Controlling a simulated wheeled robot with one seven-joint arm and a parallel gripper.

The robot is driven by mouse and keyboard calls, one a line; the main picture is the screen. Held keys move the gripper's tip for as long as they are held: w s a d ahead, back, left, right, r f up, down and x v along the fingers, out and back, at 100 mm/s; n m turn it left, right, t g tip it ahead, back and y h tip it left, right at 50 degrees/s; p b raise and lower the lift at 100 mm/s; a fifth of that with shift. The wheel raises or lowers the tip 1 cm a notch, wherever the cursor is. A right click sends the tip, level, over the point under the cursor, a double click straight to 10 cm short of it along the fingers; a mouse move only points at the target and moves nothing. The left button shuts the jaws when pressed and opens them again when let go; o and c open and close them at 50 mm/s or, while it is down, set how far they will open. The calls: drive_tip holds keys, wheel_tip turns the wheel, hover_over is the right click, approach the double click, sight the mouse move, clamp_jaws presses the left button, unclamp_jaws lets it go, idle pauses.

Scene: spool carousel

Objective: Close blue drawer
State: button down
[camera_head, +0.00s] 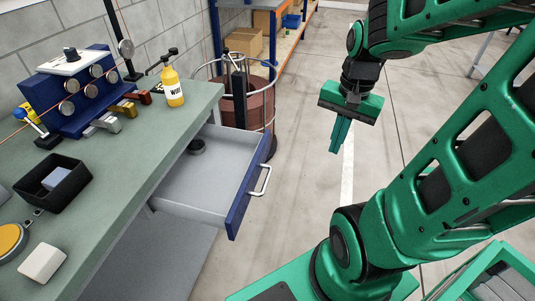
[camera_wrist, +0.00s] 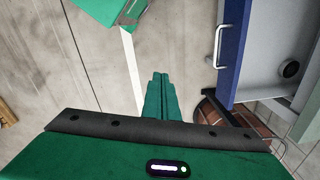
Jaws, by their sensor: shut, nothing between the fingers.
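The blue drawer (camera_head: 245,198) is pulled out from under the green workbench, its blue front and pale handle facing right toward my arm. Its grey inside is bare except for a small dark round object (camera_head: 196,146) near the back. My gripper (camera_head: 336,150) is shut and empty, pointing down above the floor to the right of the drawer front, apart from it. In the wrist view the shut fingers (camera_wrist: 160,82) are left of the drawer's blue front (camera_wrist: 232,50) and its handle (camera_wrist: 219,48), with a gap between them.
The workbench top (camera_head: 135,165) holds a yellow bottle (camera_head: 172,84), a black bin (camera_head: 52,182) and a blue fixture (camera_head: 75,90). A reddish-brown barrel (camera_head: 255,120) stands behind the drawer. Shelving with cardboard boxes (camera_head: 243,42) is farther back. The floor between drawer and arm is clear.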

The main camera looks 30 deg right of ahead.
drive_tip(key=w+f+m+t+y, duration=0.15)
drive_tip(key=w+f+m, duration=0.25)
drive_tip(key=w+m, duration=0.4)
drive_tip(key=w+f+m+t+y, duration=0.15)
drive_tip(key=w+f+m, duration=0.25)
drive_tip(key=w+m, duration=0.4)
drive_tip(key=w+a+f, duration=0.5)
drive_tip(key=w+f, duration=0.1)
drive_tip(key=f, duration=0.3)
drive_tip(key=shift+a+f+n, duration=0.25)
drive_tip(key=shift+f+n, duration=0.05)
drive_tip(key=shift+n, duration=0.1)
